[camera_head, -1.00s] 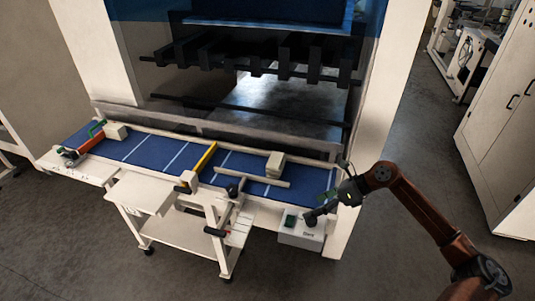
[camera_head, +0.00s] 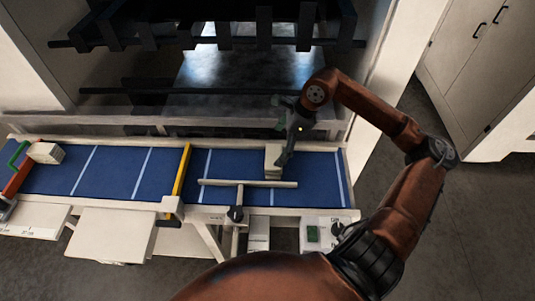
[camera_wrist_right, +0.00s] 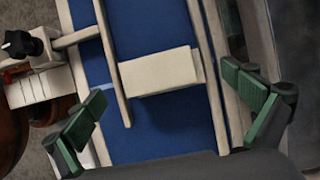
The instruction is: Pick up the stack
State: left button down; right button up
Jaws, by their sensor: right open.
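A pale cream stack (camera_head: 272,158) lies on the blue belt at the right part of the table, behind a pale bar. My right gripper (camera_head: 281,131) is above and beside it in the head view, partly covering its right side. In the right wrist view the stack (camera_wrist_right: 160,72) appears between the two green-padded fingers of my right gripper (camera_wrist_right: 162,103), farther ahead than the fingertips. The fingers are wide apart, empty, and do not appear to touch the stack. My left gripper is in neither view.
A pale bar (camera_head: 247,184) lies across the belt in front of the stack. A yellow bar (camera_head: 182,170) crosses the belt, and another pale block (camera_head: 45,152) sits at the far left. A dark toothed rack (camera_head: 210,27) hangs behind. A control box (camera_head: 318,235) is at front right.

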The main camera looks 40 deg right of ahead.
aim_at(275, 155)
jog(key=shift+s+a+f, duration=0.1)
jog(key=shift+s+f, duration=0.35)
jog(key=shift+f, duration=0.25)
jog(key=shift+w+f+p, duration=0.35)
jog(key=shift+w+f, duration=0.05)
jog(key=shift+f, duration=0.4)
jog(key=shift+w+a+f, duration=0.1)
jog(key=shift+w+f, duration=0.25)
jog(key=shift+f, duration=0.4)
jog(key=shift+x, duration=0.8)
jog(key=shift+s+f, duration=0.1)
jog(key=shift+s, duration=0.05)
jog(key=c, duration=1.1)
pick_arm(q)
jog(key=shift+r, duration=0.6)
pick_arm(e)
jog(key=shift+c, duration=1.3)
